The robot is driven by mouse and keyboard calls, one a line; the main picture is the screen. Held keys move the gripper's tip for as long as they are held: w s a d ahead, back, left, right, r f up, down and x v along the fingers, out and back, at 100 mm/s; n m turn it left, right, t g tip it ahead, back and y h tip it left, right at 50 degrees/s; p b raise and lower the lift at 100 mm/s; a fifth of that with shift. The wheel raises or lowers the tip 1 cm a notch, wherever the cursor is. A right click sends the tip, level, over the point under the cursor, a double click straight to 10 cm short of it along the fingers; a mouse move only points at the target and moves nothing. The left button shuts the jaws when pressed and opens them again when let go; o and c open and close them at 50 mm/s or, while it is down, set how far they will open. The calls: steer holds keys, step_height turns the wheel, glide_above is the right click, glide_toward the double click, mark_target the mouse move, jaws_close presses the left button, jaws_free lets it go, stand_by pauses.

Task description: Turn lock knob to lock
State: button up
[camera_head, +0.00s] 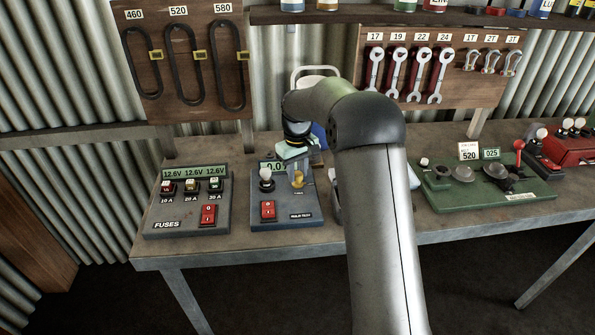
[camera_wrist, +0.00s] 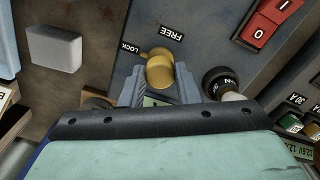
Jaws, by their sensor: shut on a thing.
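The yellow lock knob (camera_head: 298,180) stands at the right of the grey panel box (camera_head: 285,213) on the bench. In the wrist view the knob (camera_wrist: 160,73) sits between my fingers, with the labels LOCK (camera_wrist: 130,47) and FREE (camera_wrist: 163,33) beyond it. A small part of the knob juts toward the LOCK side, but its exact setting is hard to tell. My gripper (camera_wrist: 160,88) is shut on the knob. In the head view my gripper (camera_head: 297,163) is above the knob, and its fingertips are small and partly hard to make out.
A white-topped round knob (camera_head: 266,177) and a red rocker switch (camera_head: 268,209) share the panel. The fuse box (camera_head: 187,205) stands to the left. A green control box (camera_head: 487,190) stands to the right. Wrenches (camera_head: 420,70) hang on a board behind.

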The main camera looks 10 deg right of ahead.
mark_target(297, 174)
stand_by(0.5)
steer(key=o, duration=1)
steer(key=shift+r, duration=0.1)
step_height(297, 174, up, 17)
steer(key=shift+r+b, duration=0.15)
steer(key=shift+b, duration=0.35)
